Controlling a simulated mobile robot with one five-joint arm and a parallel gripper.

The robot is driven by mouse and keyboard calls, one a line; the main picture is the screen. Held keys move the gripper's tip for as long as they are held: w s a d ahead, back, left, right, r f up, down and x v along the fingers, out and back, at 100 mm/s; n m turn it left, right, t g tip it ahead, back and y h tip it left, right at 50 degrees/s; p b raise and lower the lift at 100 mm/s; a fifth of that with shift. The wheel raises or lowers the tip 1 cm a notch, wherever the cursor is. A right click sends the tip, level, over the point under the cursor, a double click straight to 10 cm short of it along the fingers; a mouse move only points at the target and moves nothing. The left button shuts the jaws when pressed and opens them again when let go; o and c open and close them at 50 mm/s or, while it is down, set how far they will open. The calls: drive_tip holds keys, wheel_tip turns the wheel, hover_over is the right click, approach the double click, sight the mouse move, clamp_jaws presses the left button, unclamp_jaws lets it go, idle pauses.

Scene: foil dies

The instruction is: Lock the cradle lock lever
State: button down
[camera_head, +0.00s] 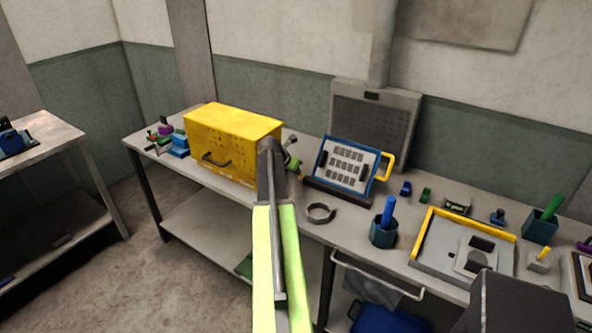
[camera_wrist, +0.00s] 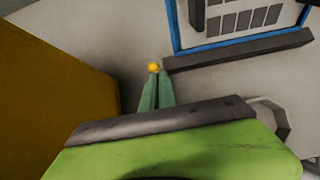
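The blue-framed tilted panel (camera_head: 347,166), which I take to be the cradle, stands on the bench with a dark bar along its foot. It also shows in the wrist view (camera_wrist: 240,22). A small yellow knob (camera_wrist: 153,68) shows by the left end of that bar; it may be the lock lever's tip. My gripper (camera_wrist: 158,80) points at the knob, its two green fingers close together with no clear gap. The knob shows just beyond the fingertips; I cannot tell whether they touch it. In the head view my arm partly hides this area.
A yellow box (camera_head: 228,140) stands close left of my gripper. A grey ring (camera_head: 320,213) lies in front of the panel. A yellow handle (camera_head: 387,166) is at the panel's right. A dark cup (camera_head: 383,235) and a yellow-edged tray (camera_head: 432,250) are farther right.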

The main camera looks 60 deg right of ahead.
drive_tip(key=a, duration=0.4)
drive_tip(key=shift+w+a+f+b, duration=0.15)
drive_tip(key=shift+w+f+b, duration=0.05)
drive_tip(key=shift+f+b, duration=0.2)
drive_tip(key=d+r+p+v, duration=0.1)
drive_tip(key=p+v, duration=0.7)
drive_tip(key=v, duration=0.1)
drive_tip(key=shift+s, duration=0.1)
drive_tip(key=w+a+f+m+t+y, duration=0.1)
drive_tip(key=w+a+m, duration=0.3)
drive_tip(key=a, duration=0.6)
drive_tip(key=w+a+f+m+y, duration=0.1)
drive_tip(key=w+a, duration=0.6)
drive_tip(key=a, duration=0.2)
drive_tip(key=w+a+f+m+t+y, duration=0.1)
drive_tip(key=w+a+f+m+y, duration=0.3)
drive_tip(key=a, duration=0.6)
drive_tip(key=a+m+g+y, duration=0.1)
drive_tip(key=a+m, duration=0.6)
drive_tip(key=a, duration=3)
drive_tip(key=shift+s+r+m+y, duration=0.15)
drive_tip(key=shift+r+m+y, duration=0.1)
drive_tip(key=shift+m+y, duration=0.2)
